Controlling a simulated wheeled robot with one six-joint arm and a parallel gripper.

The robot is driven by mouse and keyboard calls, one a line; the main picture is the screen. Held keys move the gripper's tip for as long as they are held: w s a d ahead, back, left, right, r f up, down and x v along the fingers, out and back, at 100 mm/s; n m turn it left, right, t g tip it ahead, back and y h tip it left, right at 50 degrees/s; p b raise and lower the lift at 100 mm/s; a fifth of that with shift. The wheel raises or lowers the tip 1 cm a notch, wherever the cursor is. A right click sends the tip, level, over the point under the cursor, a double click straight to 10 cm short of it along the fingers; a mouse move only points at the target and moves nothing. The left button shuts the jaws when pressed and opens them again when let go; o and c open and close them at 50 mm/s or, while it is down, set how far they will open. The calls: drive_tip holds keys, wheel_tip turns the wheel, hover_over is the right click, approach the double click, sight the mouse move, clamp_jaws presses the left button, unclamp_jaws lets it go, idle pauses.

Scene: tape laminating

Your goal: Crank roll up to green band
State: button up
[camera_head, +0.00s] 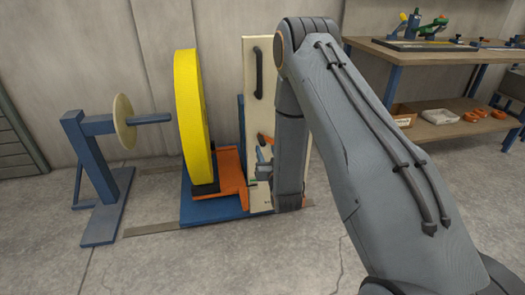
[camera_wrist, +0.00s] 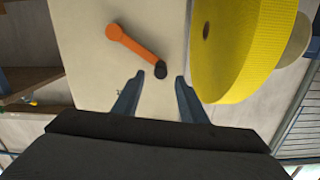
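A large yellow roll (camera_head: 188,120) stands upright on an orange and blue stand, left of a cream panel (camera_head: 251,110). In the wrist view the roll (camera_wrist: 232,50) is at the right. An orange crank (camera_wrist: 130,42) lies against the panel face there, slanting down to a dark knob (camera_wrist: 160,70). My gripper (camera_wrist: 158,77) is open, one finger on each side of the knob; I cannot tell whether either touches it.
A blue post stand with a cream disc (camera_head: 123,122) and a blue spindle is left of the roll. A wooden workbench (camera_head: 440,48) with tools and trays stands at the back right. A black handle (camera_head: 258,72) is on the upper panel. Concrete floor in front is clear.

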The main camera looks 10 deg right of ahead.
sight(263, 145)
drive_tip(key=shift+s+f, duration=0.1)
drive_tip(key=shift+f, duration=0.15)
drive_tip(key=shift+w+r+b, duration=0.1)
drive_tip(key=shift+w+b, duration=0.25)
drive_tip(key=shift+w, duration=3.5)
drive_tip(key=shift+c, duration=0.5)
clamp_jaws()
